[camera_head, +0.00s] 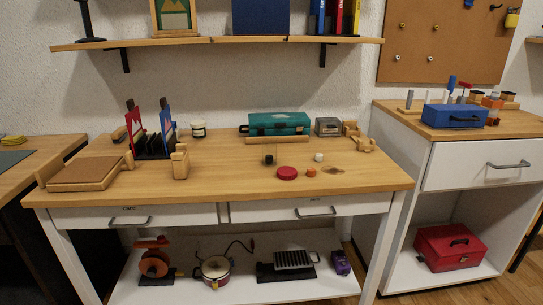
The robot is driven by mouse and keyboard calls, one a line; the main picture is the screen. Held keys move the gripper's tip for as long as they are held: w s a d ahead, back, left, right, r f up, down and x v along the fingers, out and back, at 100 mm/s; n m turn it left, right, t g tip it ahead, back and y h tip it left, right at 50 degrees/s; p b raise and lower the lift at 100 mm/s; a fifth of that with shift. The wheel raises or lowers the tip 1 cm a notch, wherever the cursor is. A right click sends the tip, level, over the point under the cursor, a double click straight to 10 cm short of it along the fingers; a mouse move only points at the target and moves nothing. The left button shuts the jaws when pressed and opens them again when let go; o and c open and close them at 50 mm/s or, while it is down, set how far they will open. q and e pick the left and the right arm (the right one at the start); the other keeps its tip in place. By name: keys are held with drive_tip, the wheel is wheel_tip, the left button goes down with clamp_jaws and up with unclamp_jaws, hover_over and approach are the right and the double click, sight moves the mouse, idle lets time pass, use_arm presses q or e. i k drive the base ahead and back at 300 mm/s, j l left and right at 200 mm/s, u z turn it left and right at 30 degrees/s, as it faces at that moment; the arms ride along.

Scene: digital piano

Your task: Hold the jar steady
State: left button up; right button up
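A small clear container with dark contents at its bottom (269,159) stands upright near the middle of the wooden workbench (230,185); it looks like a glass jar. A round red disc, perhaps a lid (287,173), lies on the bench just in front and to the right of it. A white jar with a dark band (198,129) stands farther back, near the wall. I cannot tell for sure which one is the task's jar. Neither of my grippers shows in this view, and nothing is touching either jar.
Behind the clear jar lie a wooden bar (277,140) and a teal case (278,123). A small orange piece (311,172) and a white piece (319,157) lie to its right. A wooden holder (180,162) and tray (88,172) stand left. The front centre is clear.

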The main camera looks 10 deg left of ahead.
sight(269, 144)
drive_tip(key=i+l+u, duration=0.3)
drive_tip(key=l+u, duration=0.15)
drive_tip(key=l, duration=1.5)
drive_tip(key=l+u, duration=0.45)
drive_tip(key=l, duration=1.45)
